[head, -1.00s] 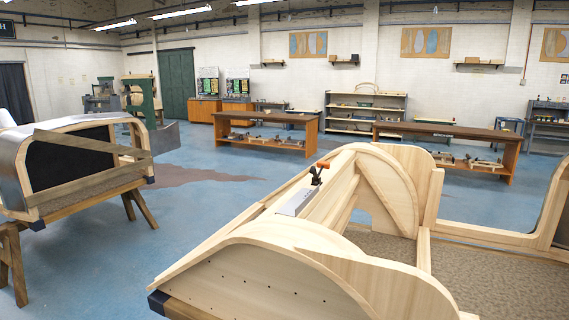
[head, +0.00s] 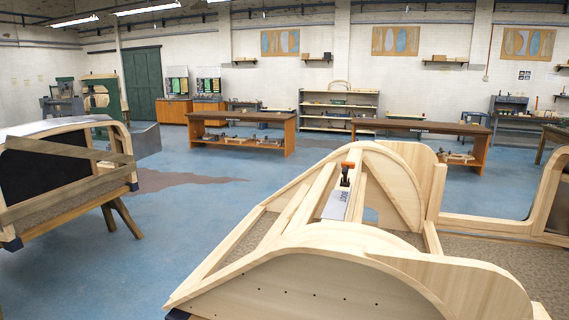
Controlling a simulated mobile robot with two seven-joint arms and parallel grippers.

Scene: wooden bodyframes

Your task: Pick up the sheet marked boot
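A thin pale grey sheet (head: 338,204) lies on the rails of the large wooden bodyframe (head: 285,245) in front of me. Dark lettering runs along its right side and appears to read "BOOT". An orange-and-black tool (head: 346,174), which looks like a clamp, stands at the far end of the sheet. Neither of my grippers shows in this view.
A second bodyframe (head: 60,178) stands on trestles at the left. Two workbenches (head: 240,139) and a shelf unit (head: 339,117) are along the back. Blue floor (head: 190,225) is open between the two frames, with a brown patch on it.

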